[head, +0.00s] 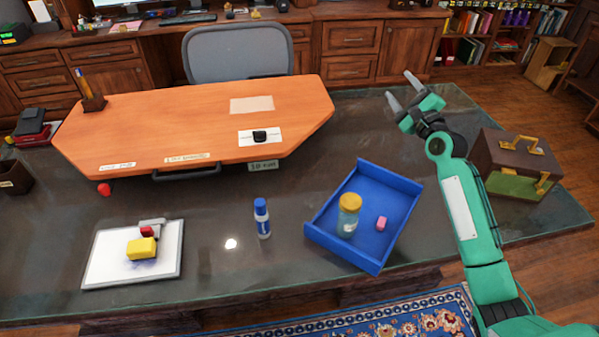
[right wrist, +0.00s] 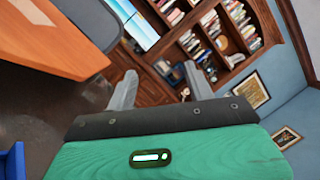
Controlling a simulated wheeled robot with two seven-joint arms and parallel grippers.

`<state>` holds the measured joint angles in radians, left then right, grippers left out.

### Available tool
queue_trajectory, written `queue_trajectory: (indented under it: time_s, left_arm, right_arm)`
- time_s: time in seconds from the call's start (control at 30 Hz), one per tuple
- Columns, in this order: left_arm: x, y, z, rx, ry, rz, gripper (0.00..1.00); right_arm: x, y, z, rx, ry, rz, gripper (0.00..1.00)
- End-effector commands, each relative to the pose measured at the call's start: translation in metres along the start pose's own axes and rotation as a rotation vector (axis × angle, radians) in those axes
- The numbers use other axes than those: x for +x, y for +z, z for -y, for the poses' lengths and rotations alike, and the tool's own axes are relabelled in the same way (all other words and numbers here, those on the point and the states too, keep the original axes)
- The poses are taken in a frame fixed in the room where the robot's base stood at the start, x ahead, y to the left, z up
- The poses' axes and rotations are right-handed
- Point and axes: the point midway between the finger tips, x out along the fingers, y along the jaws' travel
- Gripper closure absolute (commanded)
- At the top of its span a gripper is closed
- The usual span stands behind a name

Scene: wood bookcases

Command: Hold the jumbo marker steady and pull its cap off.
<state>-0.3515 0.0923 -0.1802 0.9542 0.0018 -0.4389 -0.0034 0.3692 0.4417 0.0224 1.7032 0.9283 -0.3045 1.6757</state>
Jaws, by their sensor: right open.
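The jumbo marker (head: 262,222) stands upright on the dark desk top, left of the blue tray. Its blue cap (head: 261,205) is on top of a pale body with a blue label. My right gripper (head: 403,93) is open and empty, raised over the right back part of the desk, well away from the marker. In the right wrist view its two fingers (right wrist: 158,90) are spread with nothing between them, and the marker does not show there. My left gripper is not in view.
A blue tray (head: 327,247) holds a yellow-lidded jar (head: 348,215) and a pink block (head: 381,223). A whiteboard (head: 107,268) with a yellow block (head: 142,248) lies at left. An orange raised board (head: 200,115) fills the back. A brown case (head: 512,155) stands at right.

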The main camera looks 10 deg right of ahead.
Motion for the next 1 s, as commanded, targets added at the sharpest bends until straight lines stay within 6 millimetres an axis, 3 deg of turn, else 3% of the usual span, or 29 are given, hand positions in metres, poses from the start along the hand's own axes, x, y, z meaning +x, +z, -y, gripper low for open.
queue_trajectory:
  time_s: [0.03,0.1,0.3,0.47,0.63,0.73,1.0]
  left_arm:
    - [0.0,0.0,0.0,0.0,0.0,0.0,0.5]
    - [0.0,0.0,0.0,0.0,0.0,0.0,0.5]
    - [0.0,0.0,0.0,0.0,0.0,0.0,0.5]
    - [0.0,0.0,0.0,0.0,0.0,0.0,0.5]
    - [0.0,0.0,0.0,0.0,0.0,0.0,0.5]
    - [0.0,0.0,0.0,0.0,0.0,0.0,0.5]
    - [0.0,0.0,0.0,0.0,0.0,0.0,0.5]
  right_arm:
    - [-0.004,0.017,-0.029,0.046,0.034,0.023,0.47]
    - [-0.011,0.04,-0.064,0.108,0.076,0.053,0.47]
    - [-0.041,0.115,-0.151,0.306,0.191,0.139,0.47]
    - [-0.074,0.187,-0.205,0.488,0.274,0.211,0.47]
    - [-0.123,0.26,-0.247,0.721,0.365,0.265,0.47]
    - [-0.154,0.268,-0.265,0.838,0.422,0.242,0.47]
    - [-0.217,0.236,-0.299,1.028,0.534,0.102,0.47]
